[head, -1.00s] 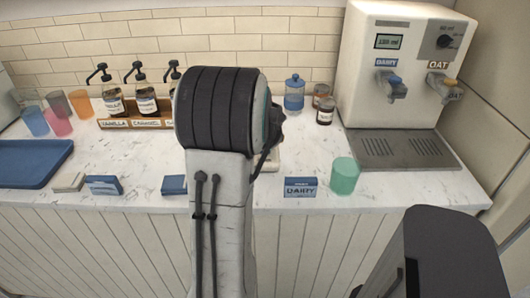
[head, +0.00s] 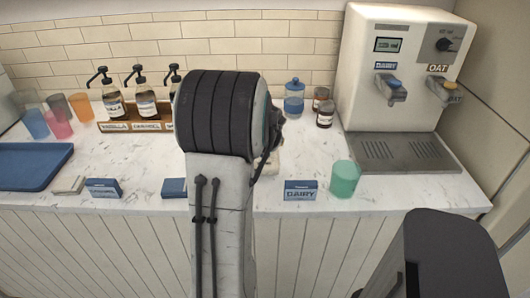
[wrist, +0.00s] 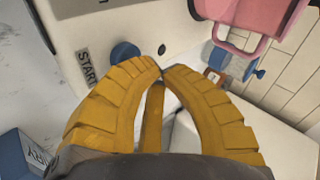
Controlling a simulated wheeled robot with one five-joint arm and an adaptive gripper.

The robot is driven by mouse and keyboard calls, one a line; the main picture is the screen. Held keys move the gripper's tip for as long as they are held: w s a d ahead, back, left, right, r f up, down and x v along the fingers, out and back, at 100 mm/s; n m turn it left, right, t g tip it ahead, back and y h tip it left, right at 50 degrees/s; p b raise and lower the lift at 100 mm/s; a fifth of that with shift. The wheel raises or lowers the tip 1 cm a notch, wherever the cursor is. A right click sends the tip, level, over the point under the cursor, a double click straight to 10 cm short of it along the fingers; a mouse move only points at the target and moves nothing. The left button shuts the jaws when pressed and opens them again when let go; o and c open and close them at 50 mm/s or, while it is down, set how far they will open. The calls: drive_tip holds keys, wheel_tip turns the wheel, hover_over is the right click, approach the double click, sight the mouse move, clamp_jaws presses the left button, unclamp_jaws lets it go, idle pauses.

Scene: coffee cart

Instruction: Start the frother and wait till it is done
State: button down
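The frother's pale body (wrist: 85,28) fills the upper left of the wrist view. It has a START label (wrist: 86,67) and a round blue button (wrist: 124,53) beside it. A small dark dot (wrist: 161,49) lies to the right of the button. My gripper (wrist: 162,70) has its yellow fingertips together with nothing visible between them. The tips appear close to the frother's face, just right of the button; I cannot tell whether they touch it. In the head view my arm hides nearly all of the frother and my gripper.
A pink handled vessel (wrist: 262,18) is at the wrist view's upper right. In the head view, a green cup (head: 345,178) and a DAIRY box (head: 300,190) stand right of my arm, near the milk dispenser (head: 400,75). A blue tray (head: 30,165) lies at left.

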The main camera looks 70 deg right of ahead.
drive_tip(key=shift+f+b, duration=1)
drive_tip(key=shift+b, duration=0.3)
idle(1.2)
drive_tip(key=shift+r, duration=0.15)
drive_tip(key=shift+r+p, duration=0.6)
drive_tip(key=shift+r, duration=0.25)
drive_tip(key=shift+r, duration=0.15)
drive_tip(key=shift+r+p, duration=1.65)
drive_tip(key=shift+r, duration=0.75)
drive_tip(key=shift+n, duration=0.3)
